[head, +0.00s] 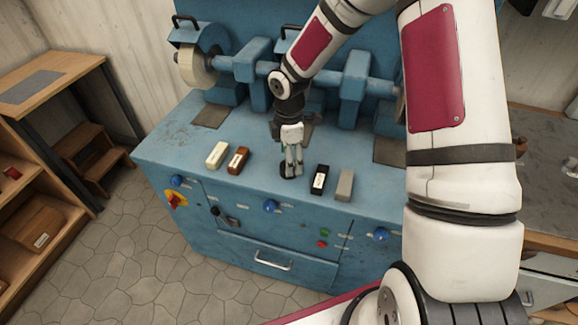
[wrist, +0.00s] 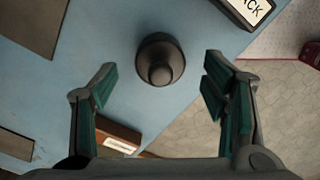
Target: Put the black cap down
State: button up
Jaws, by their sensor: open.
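The black cap (wrist: 160,59) is a small round dark piece with a knob on top. It rests on the blue machine top (wrist: 110,30), and in the head view its dark base (head: 286,172) shows just below my fingers. My gripper (head: 293,168) points down over it. In the wrist view my gripper (wrist: 160,85) is open, with green-padded fingers wide apart on either side and the cap clear of both. Nothing is held.
A cream block (head: 217,155) and a brown block (head: 238,161) lie left of the cap. A black labelled block (head: 320,179) and a grey block (head: 345,185) lie right. The blue machine's wheel shaft (head: 380,88) runs behind. The front edge is close.

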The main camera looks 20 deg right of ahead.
jog(key=shift+f, duration=1.8)
jog(key=c, duration=1.2)
jog(key=shift+o, duration=0.2)
jog(key=shift+r, duration=0.15)
jog(key=shift+r, duration=0.65)
notch_tip(320, 180, up, 2)
jog(key=shift+s+r, duration=0.1)
jog(key=s+r, duration=0.1)
jog(key=s, duration=1.5)
jog(key=w+m, duration=0.5)
jog(key=w+r+m, duration=0.1)
jog(key=w+m, duration=0.2)
jog(key=shift+w+d+r, duration=0.1)
jog(key=shift+w+d, duration=0.05)
jog(key=shift+d, duration=0.1)
jog(key=w+m, duration=0.3)
jog(key=m, duration=0.1)
jog(key=w+r+m, duration=0.1)
jog(key=w+m, duration=0.2)
jog(key=m, duration=0.1)
jog(key=shift+a+r, duration=0.2)
jog(key=shift+w+a+r+m, duration=0.1)
jog(key=shift+w+r+m, duration=0.1)
jog(key=shift+w+m, duration=0.5)
